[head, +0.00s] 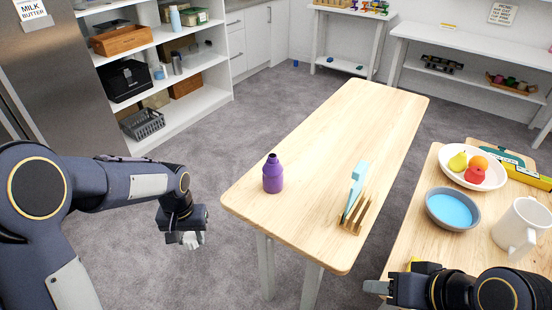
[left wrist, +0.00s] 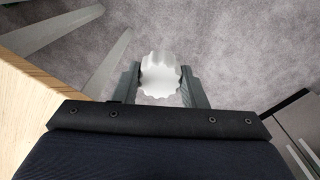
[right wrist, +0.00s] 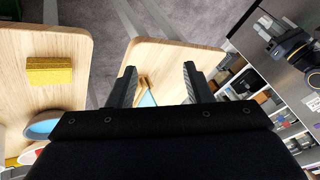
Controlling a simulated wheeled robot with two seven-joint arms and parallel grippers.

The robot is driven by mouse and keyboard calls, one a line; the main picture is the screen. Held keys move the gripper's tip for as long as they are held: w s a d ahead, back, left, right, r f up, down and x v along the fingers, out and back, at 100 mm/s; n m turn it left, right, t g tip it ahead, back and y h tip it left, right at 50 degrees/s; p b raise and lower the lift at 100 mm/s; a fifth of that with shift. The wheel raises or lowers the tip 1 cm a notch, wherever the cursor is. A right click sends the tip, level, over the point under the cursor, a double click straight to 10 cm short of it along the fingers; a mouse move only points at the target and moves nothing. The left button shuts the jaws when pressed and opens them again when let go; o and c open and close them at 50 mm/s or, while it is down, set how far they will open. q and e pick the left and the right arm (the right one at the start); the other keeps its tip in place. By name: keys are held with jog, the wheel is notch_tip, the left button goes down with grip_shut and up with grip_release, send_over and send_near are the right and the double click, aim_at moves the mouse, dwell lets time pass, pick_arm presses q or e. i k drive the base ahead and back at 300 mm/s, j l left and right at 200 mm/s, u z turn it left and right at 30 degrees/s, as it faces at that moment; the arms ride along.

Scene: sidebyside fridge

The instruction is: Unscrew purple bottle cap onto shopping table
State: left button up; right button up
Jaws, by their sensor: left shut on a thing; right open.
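The purple bottle (head: 273,175) stands upright and open-necked near the left end of the middle wooden table (head: 340,125). My left gripper (head: 188,240) is off that table's left edge, above the floor and apart from the bottle. It is shut on a pale, ridged cap (left wrist: 160,76), seen between its fingers in the left wrist view; the cap also shows in the head view (head: 194,240). My right gripper (right wrist: 158,80) is open and empty. In the head view it is low at the right, by the near edge of the right table (head: 405,225).
A wooden rack (head: 355,215) with a light-blue board stands right of the bottle. The right table holds a grey bowl (head: 452,210), a fruit plate (head: 447,171), a white mug (head: 520,228) and a yellow sponge (right wrist: 50,71). The middle table's far half is clear.

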aim_at(273, 175)
jog(key=i+j+u, duration=0.35)
jog(key=j, duration=0.2)
jog(key=i+j+u, duration=0.3)
jog(key=j, duration=0.25)
jog(key=i+j+u, duration=0.35)
jog(key=i+j, duration=0.15)
jog(key=i, duration=0.35)
jog(key=i+j, duration=0.2)
jog(key=i, duration=0.35)
jog(key=i+l+z, duration=0.2)
jog(key=z, duration=0.3)
jog(key=i+z, duration=0.75)
jog(key=z, duration=0.2)
jog(key=i+j+z, duration=0.1)
jog(key=i+z, duration=0.25)
jog(key=z, duration=0.15)
jog(key=i+l+z, duration=0.15)
jog(key=z, duration=0.3)
jog(key=i+z, duration=0.65)
jog(key=z, duration=0.25)
jog(key=i+j+z, duration=0.1)
jog(key=i+z, duration=0.15)
jog(key=z, duration=0.15)
jog(key=i+j+z, duration=0.25)
jog(key=z, duration=0.2)
jog(key=i+z, duration=0.3)
jog(key=k, duration=0.05)
